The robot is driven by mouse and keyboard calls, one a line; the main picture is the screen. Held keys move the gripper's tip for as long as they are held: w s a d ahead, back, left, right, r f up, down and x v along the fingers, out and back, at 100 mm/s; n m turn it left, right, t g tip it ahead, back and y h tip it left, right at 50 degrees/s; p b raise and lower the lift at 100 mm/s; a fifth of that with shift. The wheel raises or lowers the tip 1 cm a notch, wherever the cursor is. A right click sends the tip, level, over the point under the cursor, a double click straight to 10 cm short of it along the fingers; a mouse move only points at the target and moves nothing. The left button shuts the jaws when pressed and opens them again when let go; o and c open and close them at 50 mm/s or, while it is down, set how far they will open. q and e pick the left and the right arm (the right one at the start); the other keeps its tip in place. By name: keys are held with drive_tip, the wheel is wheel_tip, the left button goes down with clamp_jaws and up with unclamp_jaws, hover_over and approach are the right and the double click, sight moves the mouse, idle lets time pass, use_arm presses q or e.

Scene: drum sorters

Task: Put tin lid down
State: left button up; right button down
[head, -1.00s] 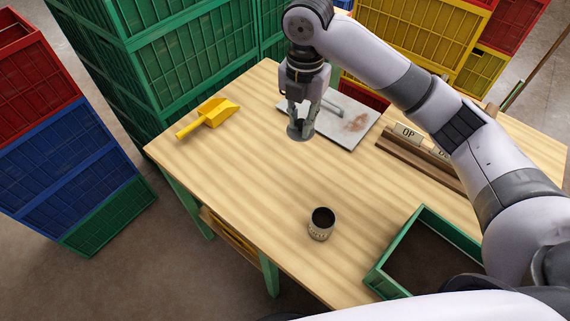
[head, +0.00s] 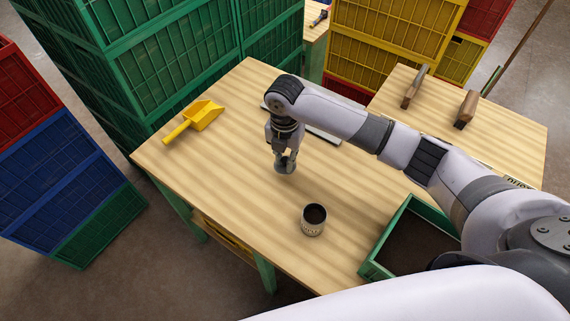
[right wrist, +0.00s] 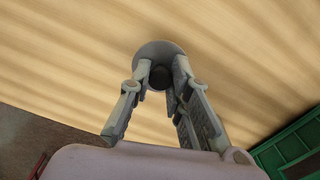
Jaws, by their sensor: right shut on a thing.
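My right gripper (head: 285,158) is shut on the tin lid (head: 284,169), a small round grey disc, above the wooden table. In the right wrist view the fingertips (right wrist: 160,76) close on the dark middle of the lid (right wrist: 142,54), whose flat disc shows beyond them. I cannot tell exactly how far the lid is above the tabletop. The open tin (head: 313,221) stands upright on the table, nearer to me and a little right of the gripper, with a dark inside. My left gripper is not in view.
A yellow scoop (head: 196,120) lies at the table's left. A green tray (head: 376,257) with dark contents sits at the right near edge. Wooden blocks (head: 466,108) stand at the far right. Bare tabletop (head: 240,185) surrounds the tin's left side. Stacked green crates (head: 170,75) rise behind.

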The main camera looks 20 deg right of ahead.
wheel_tip(320, 180, down, 3)
drive_tip(key=shift+r, duration=0.1)
drive_tip(key=shift+f, duration=0.4)
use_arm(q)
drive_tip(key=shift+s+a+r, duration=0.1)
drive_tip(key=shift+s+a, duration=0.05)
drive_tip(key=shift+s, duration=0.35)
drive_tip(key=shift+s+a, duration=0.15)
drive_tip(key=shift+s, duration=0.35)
use_arm(e)
drive_tip(key=shift+f, duration=0.15)
drive_tip(key=c, duration=2)
unclamp_jaws()
drive_tip(key=shift+f, duration=0.1)
drive_tip(key=o, duration=0.5)
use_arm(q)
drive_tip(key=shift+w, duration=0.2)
